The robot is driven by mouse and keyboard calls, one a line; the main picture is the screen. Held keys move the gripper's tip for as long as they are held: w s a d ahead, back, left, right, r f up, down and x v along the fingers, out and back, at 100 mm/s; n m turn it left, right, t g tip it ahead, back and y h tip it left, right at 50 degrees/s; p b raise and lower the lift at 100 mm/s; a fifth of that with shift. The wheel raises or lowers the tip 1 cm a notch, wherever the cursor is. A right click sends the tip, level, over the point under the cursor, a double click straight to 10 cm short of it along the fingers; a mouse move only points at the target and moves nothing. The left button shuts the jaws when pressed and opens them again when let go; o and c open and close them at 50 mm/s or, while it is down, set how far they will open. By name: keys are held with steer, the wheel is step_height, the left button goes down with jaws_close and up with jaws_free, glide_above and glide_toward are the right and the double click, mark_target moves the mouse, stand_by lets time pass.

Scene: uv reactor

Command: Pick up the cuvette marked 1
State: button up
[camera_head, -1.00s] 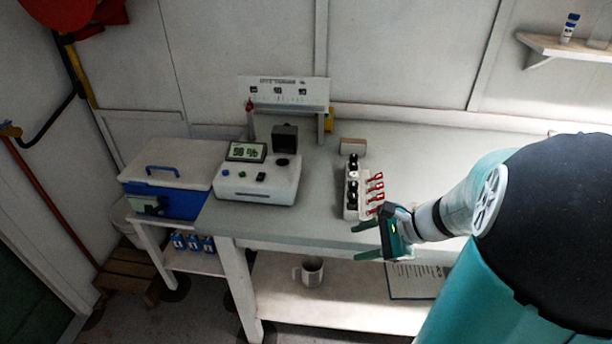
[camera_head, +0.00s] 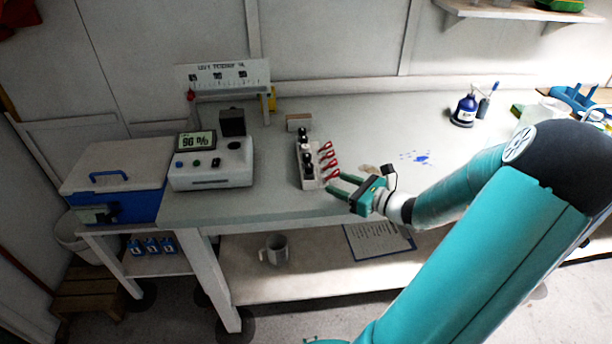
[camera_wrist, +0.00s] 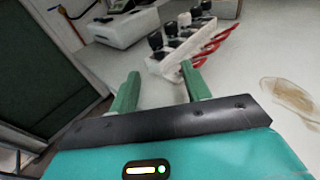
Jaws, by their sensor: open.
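A white rack (camera_head: 314,165) stands on the bench and holds several black-capped cuvettes (camera_head: 307,158) in a row. Red tags or handles (camera_head: 328,160) stick out along its right side. In the wrist view the rack (camera_wrist: 180,58) lies ahead of the fingers, with black caps (camera_wrist: 170,32) on top. I cannot read any number, so I cannot tell which cuvette is marked 1. My gripper (camera_head: 336,182) is open and empty at the rack's near right end. In the wrist view its two green fingers (camera_wrist: 158,84) are apart, pointing toward the rack.
A white meter with a display (camera_head: 210,165) stands left of the rack, with a blue cooler box (camera_head: 118,185) beyond. A small box (camera_head: 299,122) sits behind the rack. A blue bottle (camera_head: 465,108) stands at the back right. A brown stain (camera_wrist: 290,97) marks the bench.

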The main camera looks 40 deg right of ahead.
mark_target(313, 174)
steer(key=x, duration=0.8)
steer(key=shift+w+a, duration=0.2)
steer(key=shift+w, duration=0.05)
jaws_close()
